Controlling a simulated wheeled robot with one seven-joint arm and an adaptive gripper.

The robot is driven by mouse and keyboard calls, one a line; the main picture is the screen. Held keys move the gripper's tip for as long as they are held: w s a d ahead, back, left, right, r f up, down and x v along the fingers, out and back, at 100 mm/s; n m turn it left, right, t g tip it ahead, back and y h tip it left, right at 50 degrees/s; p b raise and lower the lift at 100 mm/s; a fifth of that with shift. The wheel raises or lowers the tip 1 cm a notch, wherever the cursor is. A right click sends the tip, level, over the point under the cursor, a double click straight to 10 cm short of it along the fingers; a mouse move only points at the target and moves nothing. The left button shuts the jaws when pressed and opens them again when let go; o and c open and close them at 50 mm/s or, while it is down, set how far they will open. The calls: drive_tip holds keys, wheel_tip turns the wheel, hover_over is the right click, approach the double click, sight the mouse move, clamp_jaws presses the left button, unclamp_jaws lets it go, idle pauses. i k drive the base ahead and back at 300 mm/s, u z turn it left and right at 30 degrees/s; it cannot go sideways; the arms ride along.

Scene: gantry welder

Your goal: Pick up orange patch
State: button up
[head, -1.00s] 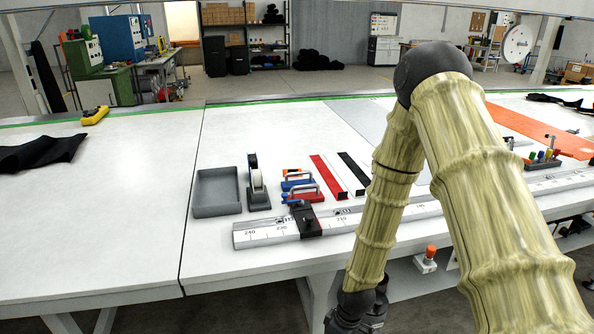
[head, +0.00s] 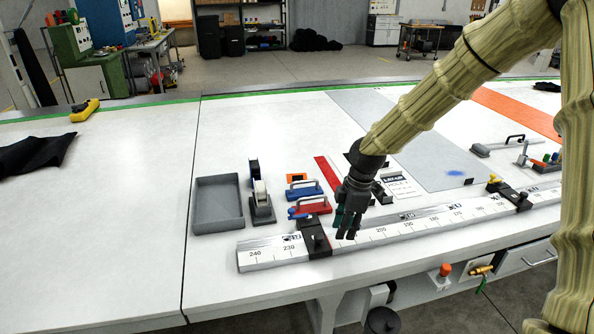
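A small orange patch (head: 296,178) lies on the white table, just behind the tool with the blue base (head: 304,190) and partly hidden by it. A dark spot shows in its middle. My gripper (head: 347,234) points down over the white ruler rail, to the right of and nearer than the patch. It is clear of the patch, and no object shows between its fingers. The fingers are small and dark, so I cannot tell how far apart they are.
A grey tray (head: 217,204) and a tape dispenser (head: 261,203) stand left of the patch. A red-based tool (head: 310,207) and the ruler rail (head: 270,254) lie in front. A red strip (head: 327,174) is to the right. The left table is mostly clear.

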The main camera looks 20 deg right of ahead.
sight(291, 178)
drive_tip(key=i, duration=1.35)
